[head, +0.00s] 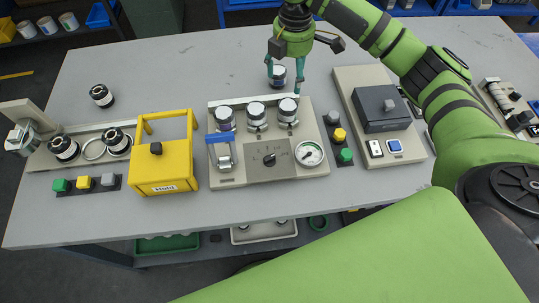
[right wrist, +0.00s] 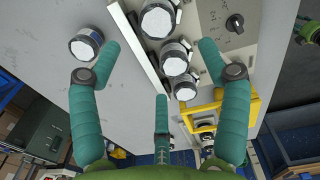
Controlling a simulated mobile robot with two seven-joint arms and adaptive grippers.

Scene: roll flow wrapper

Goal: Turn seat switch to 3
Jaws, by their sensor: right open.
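The seat switch is a dark rotary knob (head: 268,158) on a grey square plate in the middle of the beige centre panel (head: 230,179). The knob (right wrist: 235,24) also shows at the top right of the right wrist view. My right gripper (head: 285,92) is open and empty, fingers pointing down over the back edge of the panel, behind and apart from the knob. In the right wrist view its teal fingers (right wrist: 160,50) are spread wide. My left gripper is not in view.
Three silver-topped cylinders (head: 256,112) stand along the panel's back, close to my right fingers. A loose cylinder (head: 277,75) stands behind them. A blue-handled clamp (head: 223,150) and a gauge (head: 309,153) flank the knob. A yellow box (head: 163,176) stands left.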

